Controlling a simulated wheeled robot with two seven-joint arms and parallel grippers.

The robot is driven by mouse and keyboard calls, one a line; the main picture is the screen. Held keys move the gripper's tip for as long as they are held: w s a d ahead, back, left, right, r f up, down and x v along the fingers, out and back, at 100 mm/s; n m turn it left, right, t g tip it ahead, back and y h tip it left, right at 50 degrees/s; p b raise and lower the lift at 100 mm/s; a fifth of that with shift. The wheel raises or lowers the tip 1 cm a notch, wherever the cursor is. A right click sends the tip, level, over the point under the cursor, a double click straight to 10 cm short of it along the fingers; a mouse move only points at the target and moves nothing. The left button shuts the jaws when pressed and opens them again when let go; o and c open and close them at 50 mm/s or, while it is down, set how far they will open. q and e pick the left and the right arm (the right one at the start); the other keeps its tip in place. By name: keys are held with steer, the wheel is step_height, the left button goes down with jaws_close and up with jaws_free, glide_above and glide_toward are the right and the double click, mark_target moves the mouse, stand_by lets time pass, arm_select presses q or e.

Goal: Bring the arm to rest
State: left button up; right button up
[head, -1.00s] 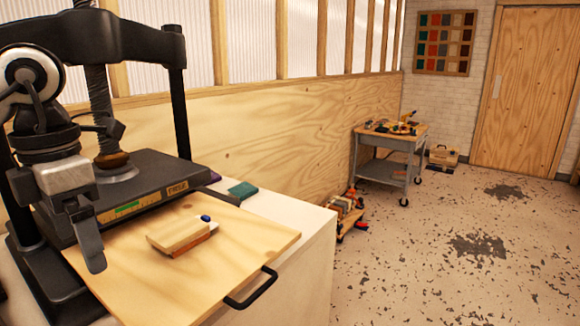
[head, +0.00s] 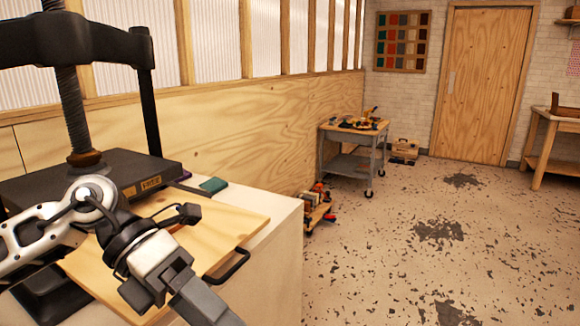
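My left arm comes in from the left in the head view, over the white cabinet and the wooden board (head: 228,222). My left gripper (head: 185,302) points down and to the right, in front of the board, near the bottom edge. A dark finger shows, but the gap between the fingers cannot be made out, so I cannot tell if it is open or shut. The arm hides most of the board's near part and nearly all of what lies on it. My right gripper is out of view.
A black screw press (head: 85,45) stands at the left behind the board. A green block (head: 213,184) lies on the white cabinet (head: 275,260). A grey tool cart (head: 350,150) stands further back. A wooden bench (head: 555,125) is far right. The floor between is open.

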arm_select(q)
steer(key=d+r+n+t+h, duration=0.2)
steer(key=d+n+h, duration=0.55)
steer(key=h, duration=0.25)
steer(key=w+a+f+n+t+y, duration=0.35)
steer(key=f+n+t, duration=0.25)
steer(key=n+t, duration=0.5)
steer(key=w+a+f+n+t+y, duration=0.2)
steer(key=w+f+n+t+y, duration=0.4)
steer(key=n, duration=0.7)
steer(key=s+a+f+n+g+y, duration=0.1)
steer(key=s+a+f+n+y, duration=0.1)
steer(key=s+f, duration=0.3)
steer(key=s+a+f+n+g+y, duration=0.2)
steer(key=s+f+n, duration=0.3)
steer(key=f, duration=0.5)
steer(key=s+a+f+n+g+y, duration=0.1)
steer(key=s+a+f+n+y, duration=0.2)
steer(key=s+f, duration=0.2)
step_height(320, 180, down, 3)
steer(key=shift+s+a+f+g+y, duration=0.1)
steer(key=shift+s+a+g+y, duration=0.05)
steer(key=shift+a+g+y, duration=0.2)
steer(key=shift+d, duration=0.1)
